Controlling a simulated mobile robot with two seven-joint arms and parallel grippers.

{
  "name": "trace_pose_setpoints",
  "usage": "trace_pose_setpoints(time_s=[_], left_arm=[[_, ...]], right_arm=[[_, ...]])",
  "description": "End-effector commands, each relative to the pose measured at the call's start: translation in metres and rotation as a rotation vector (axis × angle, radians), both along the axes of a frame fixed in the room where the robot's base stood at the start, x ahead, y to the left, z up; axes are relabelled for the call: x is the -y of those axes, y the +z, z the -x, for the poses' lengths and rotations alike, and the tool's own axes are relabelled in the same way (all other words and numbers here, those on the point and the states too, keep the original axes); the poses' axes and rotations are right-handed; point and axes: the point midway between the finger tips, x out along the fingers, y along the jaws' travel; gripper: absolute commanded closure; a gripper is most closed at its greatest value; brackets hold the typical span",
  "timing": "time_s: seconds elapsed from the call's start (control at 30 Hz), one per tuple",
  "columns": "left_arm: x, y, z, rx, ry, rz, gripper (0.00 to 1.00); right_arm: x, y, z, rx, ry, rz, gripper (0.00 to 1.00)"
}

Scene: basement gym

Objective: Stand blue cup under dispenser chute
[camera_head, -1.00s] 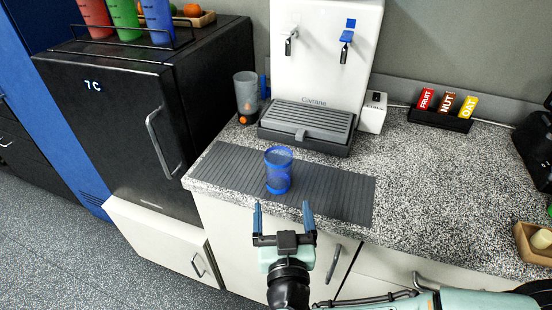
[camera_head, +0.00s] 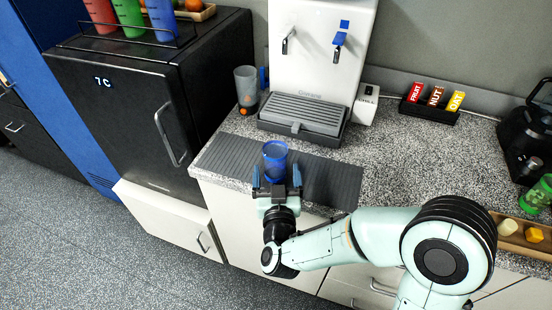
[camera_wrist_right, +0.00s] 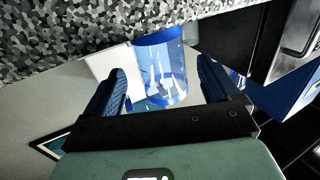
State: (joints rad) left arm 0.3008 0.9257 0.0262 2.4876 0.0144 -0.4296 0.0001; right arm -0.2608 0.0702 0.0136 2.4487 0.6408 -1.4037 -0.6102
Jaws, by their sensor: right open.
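The translucent blue cup (camera_head: 275,158) stands upright near the front edge of the counter, on a dark ribbed mat (camera_head: 330,182). My right gripper (camera_head: 276,178) is open at the cup, one finger on each side; contact is not clear. In the right wrist view the cup (camera_wrist_right: 160,65) shows between the two blue fingertips (camera_wrist_right: 163,85). The white dispenser (camera_head: 318,50) stands behind the mat, with a plain tap (camera_head: 287,40) on the left and a blue-levered tap (camera_head: 339,40) on the right. Its grey grated drip tray (camera_head: 305,112) is below them, with nothing on it. My left gripper is out of view.
A grey cup (camera_head: 246,85) stands left of the dispenser and a small white box (camera_head: 367,102) right of it. A bar rack (camera_head: 430,112), a black machine (camera_head: 525,140) and a wooden tray (camera_head: 520,236) lie further right. The black fridge (camera_head: 130,115) is left. Mid-right counter is clear.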

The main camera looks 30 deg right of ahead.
Motion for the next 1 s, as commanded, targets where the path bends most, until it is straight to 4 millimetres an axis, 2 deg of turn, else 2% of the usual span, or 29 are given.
trace_pose_setpoints(time_s=[0.23, 0.5, 0.8, 0.83, 0.9, 1.0], left_arm=[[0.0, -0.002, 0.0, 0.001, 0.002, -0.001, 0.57], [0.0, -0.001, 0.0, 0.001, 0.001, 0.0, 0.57], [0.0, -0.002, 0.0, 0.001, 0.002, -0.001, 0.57], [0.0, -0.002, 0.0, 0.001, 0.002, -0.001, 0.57], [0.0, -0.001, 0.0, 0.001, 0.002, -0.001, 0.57], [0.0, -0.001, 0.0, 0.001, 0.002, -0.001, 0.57]], right_arm=[[0.009, 0.0, -0.017, 0.0, -0.002, 0.001, 0.11], [0.025, 0.005, -0.051, -0.002, -0.002, 0.001, 0.11], [0.027, 0.005, -0.057, -0.002, 0.001, 0.001, 0.11], [0.027, 0.005, -0.057, -0.002, 0.001, 0.001, 0.14], [0.027, 0.006, -0.057, -0.002, 0.001, 0.001, 0.37], [0.027, 0.006, -0.057, -0.002, 0.001, 0.001, 0.66]])
